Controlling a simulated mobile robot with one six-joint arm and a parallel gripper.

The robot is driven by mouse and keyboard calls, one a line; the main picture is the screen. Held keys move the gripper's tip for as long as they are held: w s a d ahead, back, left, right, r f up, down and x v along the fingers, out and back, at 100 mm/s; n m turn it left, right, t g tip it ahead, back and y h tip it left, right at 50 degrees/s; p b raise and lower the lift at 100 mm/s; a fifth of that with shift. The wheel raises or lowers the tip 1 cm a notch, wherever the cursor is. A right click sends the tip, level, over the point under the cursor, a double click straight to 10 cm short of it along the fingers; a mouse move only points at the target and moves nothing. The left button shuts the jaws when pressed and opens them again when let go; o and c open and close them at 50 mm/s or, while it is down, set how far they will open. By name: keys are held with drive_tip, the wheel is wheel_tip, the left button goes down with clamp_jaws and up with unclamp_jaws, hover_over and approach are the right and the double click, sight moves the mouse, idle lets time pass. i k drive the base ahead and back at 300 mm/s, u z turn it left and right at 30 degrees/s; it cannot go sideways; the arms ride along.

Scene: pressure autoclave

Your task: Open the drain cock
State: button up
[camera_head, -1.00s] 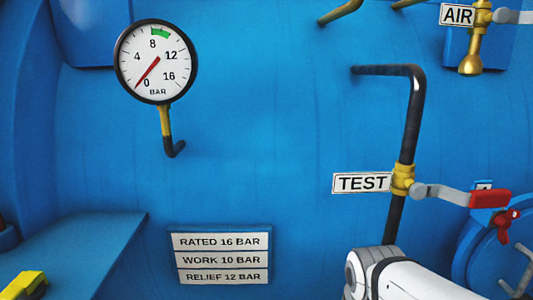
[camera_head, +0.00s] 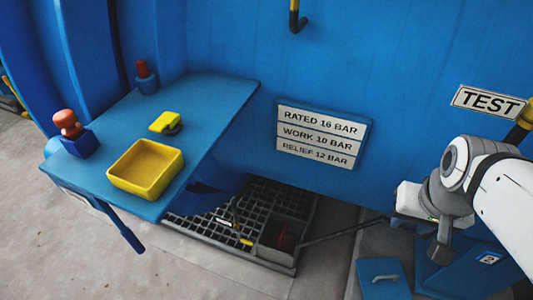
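I cannot clearly make out the drain cock. A small fitting with a pale part and a yellow part (camera_head: 243,238) shows low over the floor grate (camera_head: 205,237), below the blue vessel (camera_head: 370,60). It is too small to tell whether it is the cock. A dark open box (camera_head: 283,240) with something reddish inside sits at the right of the grate. My white and grey arm comes in from the right, and its end (camera_head: 440,245) is well to the right of the grate. Its fingers cannot be made out, and I see nothing held.
A blue shelf (camera_head: 215,100) at the left bears a yellow tray (camera_head: 146,168), a small yellow item (camera_head: 165,122) and two red-topped pieces (camera_head: 68,124) (camera_head: 143,70). A rating plate (camera_head: 322,134) and TEST sign (camera_head: 487,103) are on the vessel. The floor (camera_head: 200,268) in front is clear.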

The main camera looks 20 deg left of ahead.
sight(244, 241)
drive_tip(key=u, duration=1.1)
drive_tip(key=k, duration=0.3)
drive_tip(key=u, duration=0.25)
drive_tip(key=i, duration=0.45)
drive_tip(key=u, duration=0.1)
drive_tip(key=k, duration=0.6)
drive_tip(key=z, duration=0.05)
